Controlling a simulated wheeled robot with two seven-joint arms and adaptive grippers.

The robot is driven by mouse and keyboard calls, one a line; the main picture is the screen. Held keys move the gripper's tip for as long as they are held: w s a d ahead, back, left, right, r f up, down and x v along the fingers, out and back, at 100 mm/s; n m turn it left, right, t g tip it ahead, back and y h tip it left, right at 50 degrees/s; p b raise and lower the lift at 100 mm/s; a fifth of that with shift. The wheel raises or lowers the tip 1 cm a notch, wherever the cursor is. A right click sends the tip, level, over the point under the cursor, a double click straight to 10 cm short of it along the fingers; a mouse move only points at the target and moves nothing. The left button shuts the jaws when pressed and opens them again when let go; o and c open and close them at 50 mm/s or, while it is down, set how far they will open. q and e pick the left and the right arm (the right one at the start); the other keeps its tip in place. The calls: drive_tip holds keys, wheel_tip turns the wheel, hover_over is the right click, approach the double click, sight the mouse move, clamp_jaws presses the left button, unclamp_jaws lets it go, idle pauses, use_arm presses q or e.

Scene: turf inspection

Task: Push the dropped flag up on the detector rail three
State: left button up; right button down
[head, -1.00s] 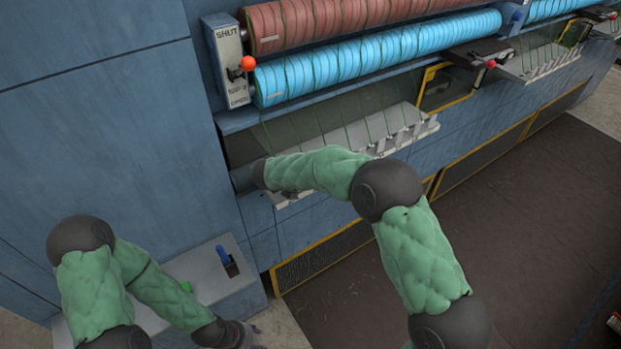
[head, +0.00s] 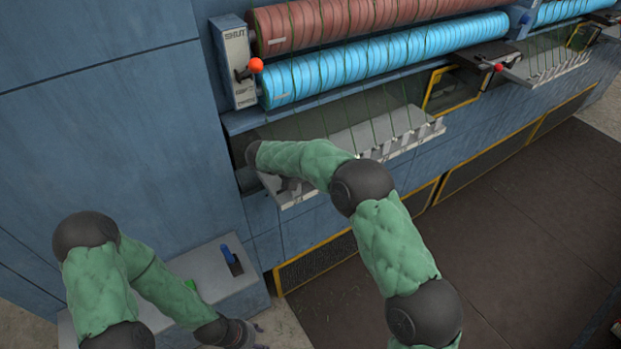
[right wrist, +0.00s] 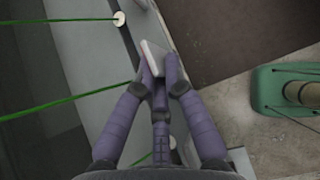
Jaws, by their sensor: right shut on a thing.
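The pale detector rail (head: 360,135) runs along the front of the blue machine, with a row of small light flags (head: 402,146) along its front edge. Green strands come down to it. My right arm reaches over the rail's left end and hides part of it. In the right wrist view, my right gripper (right wrist: 158,72) is shut on a small pale flag (right wrist: 154,52) with a reddish edge, at the rail's edge. Whether this flag is up or down I cannot tell. My left gripper (head: 243,334) is low at the bottom, and its fingers are not clear.
A SHUT lever with an orange knob (head: 256,65) stands above the rail's left end, beside red and blue rollers (head: 380,62). A grey box with a blue switch (head: 227,254) stands lower left. Dark floor mat (head: 510,215) lies open to the right.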

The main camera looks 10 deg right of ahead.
drive_tip(key=shift+s+f, duration=0.1)
drive_tip(key=shift+f, duration=0.05)
drive_tip(key=c, duration=1.3)
unclamp_jaws()
drive_tip(key=shift+a+r, duration=0.25)
drive_tip(key=shift+r, duration=0.1)
drive_tip(key=f+v, duration=0.1)
drive_tip(key=v, duration=1.1)
drive_tip(key=shift+s+a+r, duration=0.3)
drive_tip(key=shift+s+a, duration=0.1)
drive_tip(key=shift+a, duration=0.15)
drive_tip(key=shift+w+a, duration=0.1)
